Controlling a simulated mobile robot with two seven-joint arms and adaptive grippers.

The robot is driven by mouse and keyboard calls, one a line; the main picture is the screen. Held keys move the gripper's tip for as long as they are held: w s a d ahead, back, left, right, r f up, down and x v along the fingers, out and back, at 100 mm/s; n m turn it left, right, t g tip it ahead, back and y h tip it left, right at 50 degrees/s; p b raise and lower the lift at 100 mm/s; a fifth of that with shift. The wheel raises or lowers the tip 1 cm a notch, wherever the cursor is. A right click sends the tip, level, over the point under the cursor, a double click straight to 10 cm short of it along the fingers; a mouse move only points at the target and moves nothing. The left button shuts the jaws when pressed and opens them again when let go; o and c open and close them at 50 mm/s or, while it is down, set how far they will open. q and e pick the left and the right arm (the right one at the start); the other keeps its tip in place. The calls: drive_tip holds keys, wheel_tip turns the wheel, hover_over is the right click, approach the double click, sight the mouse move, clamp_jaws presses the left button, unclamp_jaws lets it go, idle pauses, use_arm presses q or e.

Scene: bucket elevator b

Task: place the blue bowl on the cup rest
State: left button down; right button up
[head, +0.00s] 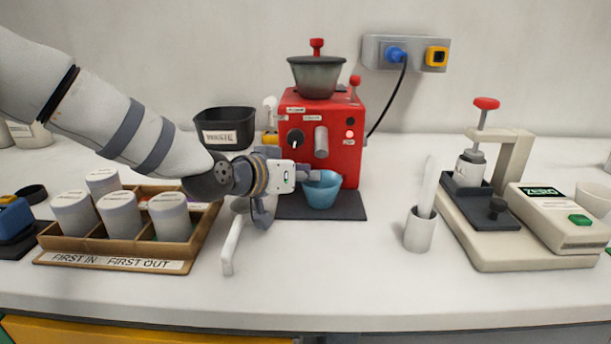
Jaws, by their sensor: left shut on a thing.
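The blue bowl (322,192) is upright in front of the red coffee machine (338,150), over the dark mat (345,207) at its foot. My left gripper (305,180) comes in from the left and is shut on the bowl's left rim. Whether the bowl touches the mat or hangs just above it, I cannot tell. I cannot make out a separate cup rest apart from this dark mat. My right gripper is not in view.
A wooden tray (110,262) with several white canisters stands at the left. A white handle (231,245) lies below my left gripper. A white cup (419,230) with an upright tool and a scale station (520,245) are at the right. The front middle counter is clear.

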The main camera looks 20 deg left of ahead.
use_arm(q)
drive_tip(key=c, duration=2)
unclamp_jaws()
drive_tip(key=shift+f, duration=0.1)
drive_tip(key=shift+o, duration=0.2)
drive_tip(key=p+v, duration=0.4)
drive_tip(key=v, duration=0.8)
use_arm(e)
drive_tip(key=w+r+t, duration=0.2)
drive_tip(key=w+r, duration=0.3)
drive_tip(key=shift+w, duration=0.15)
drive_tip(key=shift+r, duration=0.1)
